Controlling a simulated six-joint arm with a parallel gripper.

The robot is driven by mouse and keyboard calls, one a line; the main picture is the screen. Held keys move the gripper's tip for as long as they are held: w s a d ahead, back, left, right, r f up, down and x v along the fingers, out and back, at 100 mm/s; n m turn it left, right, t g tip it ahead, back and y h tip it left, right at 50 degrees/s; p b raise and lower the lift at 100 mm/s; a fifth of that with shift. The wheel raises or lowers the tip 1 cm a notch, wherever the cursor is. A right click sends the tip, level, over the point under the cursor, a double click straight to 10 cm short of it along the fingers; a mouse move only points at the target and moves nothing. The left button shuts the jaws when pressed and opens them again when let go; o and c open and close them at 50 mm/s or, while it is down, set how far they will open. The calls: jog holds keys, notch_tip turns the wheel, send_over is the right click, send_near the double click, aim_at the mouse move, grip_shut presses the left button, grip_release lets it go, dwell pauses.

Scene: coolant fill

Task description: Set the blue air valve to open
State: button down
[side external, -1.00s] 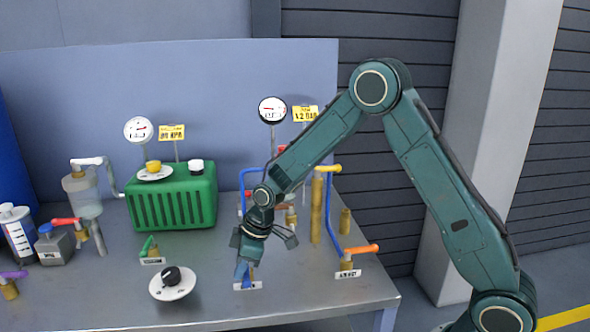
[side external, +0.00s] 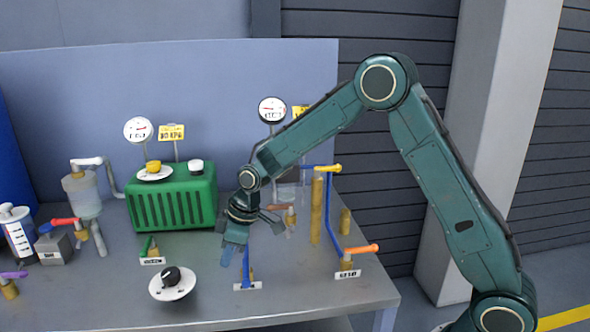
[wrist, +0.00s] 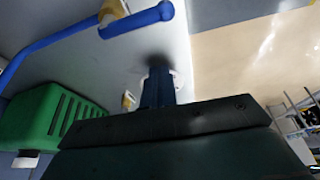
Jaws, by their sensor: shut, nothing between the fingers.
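The blue air valve (side external: 249,270) stands near the front of the table behind a white label. Its blue handle (wrist: 137,20) shows at the top of the wrist view on a brass body (wrist: 112,9). There the handle runs roughly on from the line of a thin blue pipe (wrist: 48,41); I cannot tell its exact setting. My gripper (side external: 228,262) is shut and empty, just left of the valve in the side view. Its fingers (wrist: 157,90) point down in the wrist view, apart from the handle. My gripper partly hides the area behind the valve.
An orange-handled valve (side external: 361,249) is to the right, and a black knob on a white dial (side external: 173,284) is to the left. A green-handled valve (side external: 149,247) and green ribbed box (side external: 173,199) stand behind. Gauges (side external: 272,110) rise at the back.

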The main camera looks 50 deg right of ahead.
jog(key=v, duration=0.6)
jog(key=shift+r, duration=0.25)
jog(key=shift+d, duration=0.1)
